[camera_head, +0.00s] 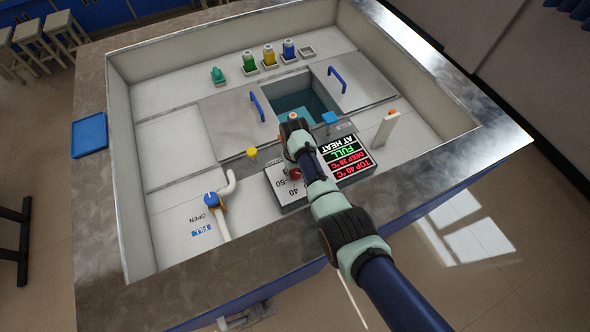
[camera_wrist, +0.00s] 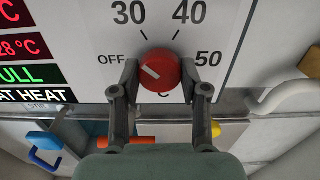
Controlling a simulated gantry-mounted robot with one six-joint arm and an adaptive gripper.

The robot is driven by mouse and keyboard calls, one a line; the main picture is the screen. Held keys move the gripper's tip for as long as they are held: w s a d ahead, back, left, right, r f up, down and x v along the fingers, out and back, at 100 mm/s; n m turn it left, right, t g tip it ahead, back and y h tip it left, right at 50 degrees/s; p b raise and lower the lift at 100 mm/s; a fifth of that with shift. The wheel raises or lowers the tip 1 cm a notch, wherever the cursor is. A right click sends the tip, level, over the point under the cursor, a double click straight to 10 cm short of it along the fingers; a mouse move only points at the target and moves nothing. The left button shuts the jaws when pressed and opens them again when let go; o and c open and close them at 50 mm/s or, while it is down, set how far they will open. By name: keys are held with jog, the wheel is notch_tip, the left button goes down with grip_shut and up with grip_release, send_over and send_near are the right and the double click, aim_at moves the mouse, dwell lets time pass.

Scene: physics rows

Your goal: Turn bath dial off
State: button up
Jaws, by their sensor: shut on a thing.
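The red bath dial (camera_wrist: 160,72) is on a white panel face marked OFF, 30, 40 and 50. Its white pointer mark slants to the upper left, on the side of OFF; whether it lines up exactly with OFF I cannot tell. My gripper (camera_wrist: 160,80) has its two dark fingers against the left and right sides of the dial, shut on it. In the head view my gripper (camera_head: 298,170) reaches down to the control box (camera_head: 285,190), and my arm hides part of it. The display (camera_head: 347,157) beside it reads FULL and AT HEAT.
The bath opening (camera_head: 305,95) holds water between lids with blue handles. A white pipe with a blue valve (camera_head: 212,199) is left of the box. A white upright post (camera_head: 386,127) is right. Several coloured bottles (camera_head: 268,55) stand behind. A blue tray (camera_head: 89,133) lies on the left rim.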

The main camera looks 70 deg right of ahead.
aim_at(295, 172)
jog(key=n, duration=0.4)
jog(key=shift+n, duration=0.3)
jog(key=shift+n+p, duration=0.4)
jog(key=shift+n, duration=1.5)
jog(key=o, duration=1.1)
jog(key=shift+o, duration=0.2)
notch_tip(295, 172, up, 12)
